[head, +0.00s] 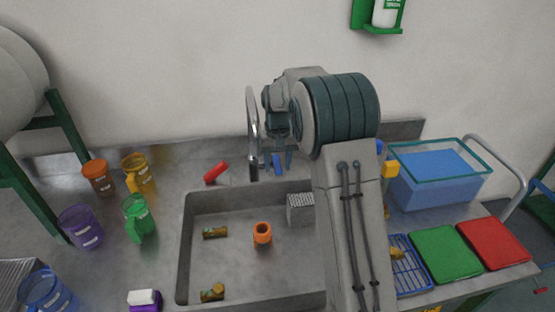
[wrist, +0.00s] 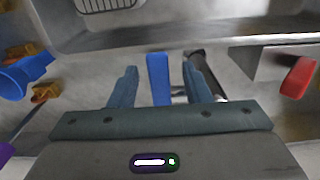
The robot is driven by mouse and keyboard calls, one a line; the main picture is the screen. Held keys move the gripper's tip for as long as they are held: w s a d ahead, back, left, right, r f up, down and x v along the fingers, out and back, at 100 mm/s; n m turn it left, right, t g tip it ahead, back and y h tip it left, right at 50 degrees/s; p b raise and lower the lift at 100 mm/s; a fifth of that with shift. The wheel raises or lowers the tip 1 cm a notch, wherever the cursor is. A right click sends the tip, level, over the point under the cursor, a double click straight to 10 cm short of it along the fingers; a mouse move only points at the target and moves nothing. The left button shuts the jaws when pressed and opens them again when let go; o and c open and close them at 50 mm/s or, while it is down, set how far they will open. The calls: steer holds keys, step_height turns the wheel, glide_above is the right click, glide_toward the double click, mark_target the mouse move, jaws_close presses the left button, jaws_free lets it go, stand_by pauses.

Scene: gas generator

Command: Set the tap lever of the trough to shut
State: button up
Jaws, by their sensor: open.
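The trough (head: 184,245) is a grey sink basin set in the counter. Its curved metal tap spout (head: 252,115) rises at the back edge. A blue lever (head: 277,162) stands right of the spout, and a red lever (head: 216,172) lies tilted to its left. My gripper (head: 282,158) is behind the basin, reaching down by the blue lever. In the wrist view my open gripper (wrist: 160,85) has the blue lever (wrist: 158,78) between its fingers, with small gaps seeming to show on both sides. The red lever (wrist: 299,78) is farther right there.
In the basin are an orange cup (head: 262,233), a grey perforated block (head: 301,210) and two brownish pieces. Coloured jugs stand left. A blue-filled tank (head: 438,172), green board (head: 445,253) and red board (head: 494,242) are right. My arm hides the basin's right part.

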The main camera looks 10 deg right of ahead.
mark_target(278, 169)
step_height(278, 169, up, 14)
stand_by(0.5)
steer(key=s+d+r+t, duration=0.1)
steer(key=s+d+t, duration=0.1)
steer(key=s, duration=1.4)
steer(key=s+f, duration=0.3)
steer(key=s, duration=0.5)
steer(key=s+d+f+t, duration=0.1)
steer(key=s+f, duration=0.3)
steer(key=s, duration=0.4)
steer(key=shift+s+d, duration=0.15)
steer(key=shift+s, duration=0.15)
steer(key=shift+f, duration=0.1)
